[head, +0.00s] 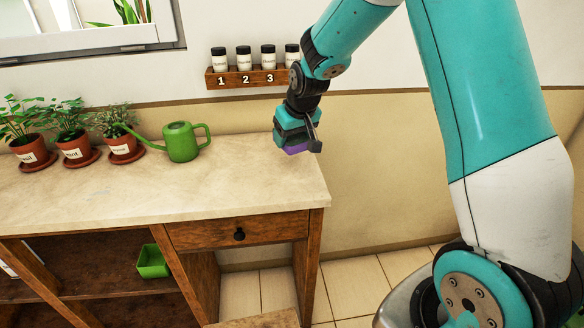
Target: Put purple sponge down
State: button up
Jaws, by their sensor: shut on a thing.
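The purple sponge (295,149) shows as a small purple patch under my gripper (312,144). My gripper is shut on it, at the right end of the wooden cabinet's pale countertop (240,174). Most of the sponge is hidden by the gripper. I cannot tell whether the sponge touches the countertop or hangs just above it.
A green watering can (182,142) and several potted herbs (73,148) stand on the left of the countertop. A numbered wall rack (245,77) with jars hangs behind. A green container (152,261) sits on the lower shelf. The countertop's middle and front are clear.

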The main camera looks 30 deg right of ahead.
aim_at(300, 147)
notch_tip(300, 147, down, 11)
jog(key=shift+r, duration=0.2)
jog(key=o, duration=0.9)
jog(key=shift+r, duration=0.1)
jog(key=v, duration=1.2)
jog(key=s+a+r+n+g+y, duration=0.1)
jog(key=s+a+r+n+y, duration=0.1)
jog(key=s+a+r, duration=0.35)
jog(key=s+a+r+n+g+y, duration=0.1)
jog(key=s+a+r+n, duration=0.1)
jog(key=s+a, duration=0.65)
jog(key=s+a+r+n+g, duration=0.1)
jog(key=s+a, duration=0.1)
jog(key=s, duration=0.5)
jog(key=s+a+r+n+g+y, duration=0.1)
jog(key=s+a+r+n, duration=0.1)
jog(key=s, duration=0.5)
jog(key=shift+a, duration=0.55)
